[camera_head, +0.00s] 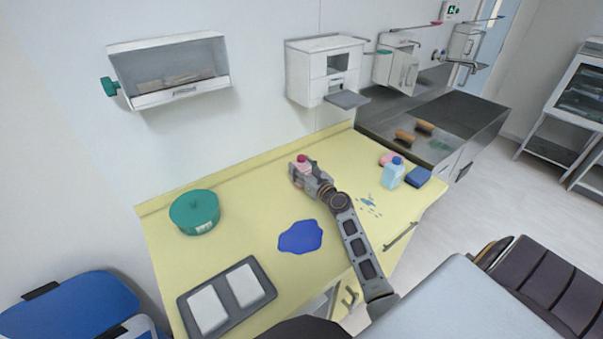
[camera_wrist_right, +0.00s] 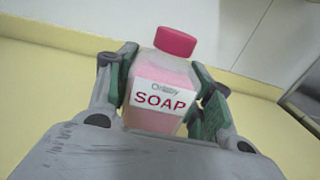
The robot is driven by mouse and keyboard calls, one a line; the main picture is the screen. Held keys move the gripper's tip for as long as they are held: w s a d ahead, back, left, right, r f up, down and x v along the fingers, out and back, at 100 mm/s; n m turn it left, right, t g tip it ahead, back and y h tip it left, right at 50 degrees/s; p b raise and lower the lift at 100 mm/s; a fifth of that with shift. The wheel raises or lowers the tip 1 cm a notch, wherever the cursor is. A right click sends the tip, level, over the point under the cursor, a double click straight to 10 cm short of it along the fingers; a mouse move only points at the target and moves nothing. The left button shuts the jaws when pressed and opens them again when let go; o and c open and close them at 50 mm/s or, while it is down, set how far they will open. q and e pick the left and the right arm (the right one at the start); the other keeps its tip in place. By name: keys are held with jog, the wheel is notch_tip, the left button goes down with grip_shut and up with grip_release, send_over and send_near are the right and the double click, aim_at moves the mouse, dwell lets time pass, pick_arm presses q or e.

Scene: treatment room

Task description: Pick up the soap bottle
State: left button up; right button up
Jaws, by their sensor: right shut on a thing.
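The soap bottle (camera_wrist_right: 163,90) is pink with a red cap and a white label reading SOAP. In the right wrist view it stands between the fingers of my right gripper (camera_wrist_right: 160,98), which are shut on its sides. In the head view only the top of the soap bottle (camera_head: 302,160) shows clearly, above my right gripper (camera_head: 303,175) at the back middle of the yellow counter. I cannot tell whether the bottle's base touches the counter. My left gripper is not in view.
On the yellow counter (camera_head: 240,225) are a green round pot (camera_head: 194,212), a blue puddle (camera_head: 300,237), a grey tray (camera_head: 270,290) with white pads, and a blue-capped bottle (camera_head: 393,174) beside a blue sponge (camera_head: 418,177). A metal sink unit (camera_head: 460,115) adjoins at right.

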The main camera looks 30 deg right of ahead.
aim_at(302, 157)
jog(key=shift+c, duration=0.9)
jog(key=shift+r, duration=0.15)
jog(key=shift+r, duration=0.4)
jog(key=shift+r+p, duration=0.6)
jog(key=shift+r, duration=0.1)
notch_tip(302, 157, up, 3)
jog(key=shift+r+p, duration=0.1)
jog(key=shift+p, duration=0.6)
notch_tip(302, 157, up, 3)
jog(key=shift+r+p, duration=0.1)
jog(key=shift+p, duration=0.4)
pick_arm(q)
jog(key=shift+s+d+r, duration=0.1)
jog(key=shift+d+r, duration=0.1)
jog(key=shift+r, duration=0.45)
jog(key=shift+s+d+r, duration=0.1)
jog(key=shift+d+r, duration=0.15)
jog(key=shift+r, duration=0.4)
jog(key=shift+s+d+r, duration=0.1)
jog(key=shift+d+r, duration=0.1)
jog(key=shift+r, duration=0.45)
pick_arm(e)
jog(key=shift+r, duration=0.65)
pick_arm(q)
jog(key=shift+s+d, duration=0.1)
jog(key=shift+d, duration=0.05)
pick_arm(e)
jog(key=shift+f, duration=0.1)
